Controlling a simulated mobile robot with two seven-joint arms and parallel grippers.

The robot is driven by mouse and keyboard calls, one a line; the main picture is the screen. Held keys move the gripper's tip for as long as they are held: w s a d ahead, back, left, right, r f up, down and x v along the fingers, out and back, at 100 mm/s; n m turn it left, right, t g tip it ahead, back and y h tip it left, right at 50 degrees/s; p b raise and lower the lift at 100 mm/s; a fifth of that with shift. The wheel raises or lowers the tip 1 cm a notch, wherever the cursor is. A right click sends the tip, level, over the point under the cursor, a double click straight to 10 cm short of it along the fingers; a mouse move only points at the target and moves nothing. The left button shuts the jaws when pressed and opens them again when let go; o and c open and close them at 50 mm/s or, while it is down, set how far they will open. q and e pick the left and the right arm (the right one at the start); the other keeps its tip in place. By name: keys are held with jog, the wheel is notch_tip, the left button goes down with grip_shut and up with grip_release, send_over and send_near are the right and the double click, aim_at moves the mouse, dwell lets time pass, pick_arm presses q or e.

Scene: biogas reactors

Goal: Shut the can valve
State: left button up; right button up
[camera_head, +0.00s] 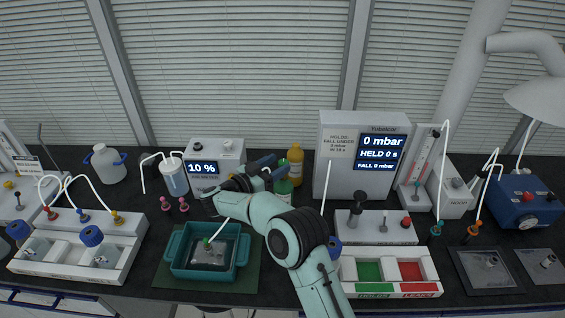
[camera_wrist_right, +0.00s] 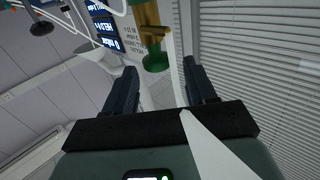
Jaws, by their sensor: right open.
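My right gripper (camera_head: 270,166) reaches over the bench behind the teal tub, its two dark fingers pointing right; the fingers also show in the right wrist view (camera_wrist_right: 160,78). It is open, with a clear gap between the fingers. A white can-like vessel (camera_head: 107,166) with blue fittings stands at the back left, well away from the gripper; I cannot tell whether it carries the can valve. The teal tub (camera_head: 242,262) holds a grey piece with a green fitting (camera_head: 207,243) and a white tube. In the wrist view a green and brown-yellow piece (camera_wrist_right: 154,45) shows beyond the fingers.
A display box (camera_head: 343,190) reads 0 mbar. A 10 % meter (camera_head: 213,150) stands behind the arm. A green and red tray (camera_head: 388,251) lies to the right of my arm.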

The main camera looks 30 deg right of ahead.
jog(key=v, duration=1)
jog(key=shift+b, duration=0.45)
jog(key=shift+s, duration=0.1)
